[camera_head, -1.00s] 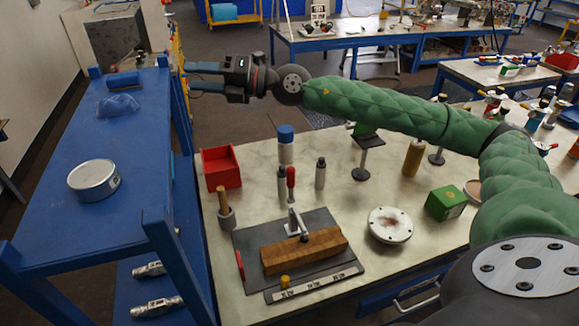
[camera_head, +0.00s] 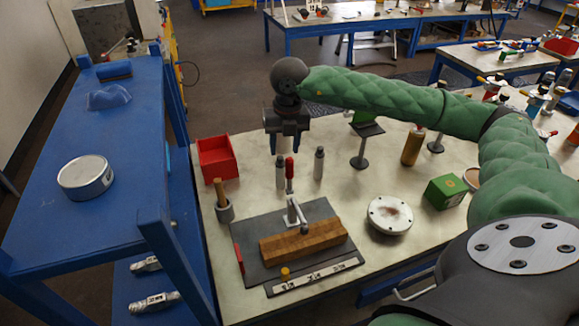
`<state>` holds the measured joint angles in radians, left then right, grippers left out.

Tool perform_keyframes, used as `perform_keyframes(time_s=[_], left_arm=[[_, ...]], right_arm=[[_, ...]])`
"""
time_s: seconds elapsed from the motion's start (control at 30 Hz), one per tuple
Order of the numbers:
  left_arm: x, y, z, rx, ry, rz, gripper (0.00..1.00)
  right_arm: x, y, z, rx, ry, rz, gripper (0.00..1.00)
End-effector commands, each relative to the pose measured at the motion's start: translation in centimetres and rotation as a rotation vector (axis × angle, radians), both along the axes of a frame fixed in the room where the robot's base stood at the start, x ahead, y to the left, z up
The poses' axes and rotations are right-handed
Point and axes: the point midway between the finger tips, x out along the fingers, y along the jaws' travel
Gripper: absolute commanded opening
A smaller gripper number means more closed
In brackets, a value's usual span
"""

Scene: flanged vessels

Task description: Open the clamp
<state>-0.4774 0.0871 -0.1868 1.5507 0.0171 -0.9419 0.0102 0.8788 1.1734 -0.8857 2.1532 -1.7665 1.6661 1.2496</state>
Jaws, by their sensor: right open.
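The toggle clamp (camera_head: 293,210) stands on a dark plate (camera_head: 250,262) on the table. Its red handle (camera_head: 289,174) points upright, and its arm reaches over a wooden block (camera_head: 303,241) on the plate. My right gripper (camera_head: 285,150) points down above and behind the red handle in the picture. Its jaws are open and apart from the handle. A blue-capped bottle is mostly hidden behind the gripper. My left gripper is not in view.
A red bin (camera_head: 217,160) and a cup with a wooden handle (camera_head: 224,205) are left of the clamp. Small bottles (camera_head: 319,163) stand close behind it. A round flange (camera_head: 390,215) and a green box (camera_head: 445,191) are to the right. A blue shelf (camera_head: 135,150) borders the left.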

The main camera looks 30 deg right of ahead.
Motion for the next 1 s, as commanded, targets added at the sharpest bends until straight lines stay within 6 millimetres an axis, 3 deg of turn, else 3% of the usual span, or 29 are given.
perform_keyframes(time_s=[0.1,0.37,0.8,1.0], left_arm=[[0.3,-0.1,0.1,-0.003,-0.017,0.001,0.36],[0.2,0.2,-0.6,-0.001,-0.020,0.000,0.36],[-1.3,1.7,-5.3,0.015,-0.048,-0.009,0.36],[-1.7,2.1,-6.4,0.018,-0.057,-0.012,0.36]], right_arm=[[-0.9,-1.0,0.0,-0.054,0.050,-0.074,0.45],[-0.9,-1.0,-0.9,-0.050,0.053,-0.125,0.45],[-0.9,-1.0,-6.2,-0.048,0.052,-0.124,0.45],[-0.9,-1.0,-7.6,-0.049,0.050,-0.123,0.45]])
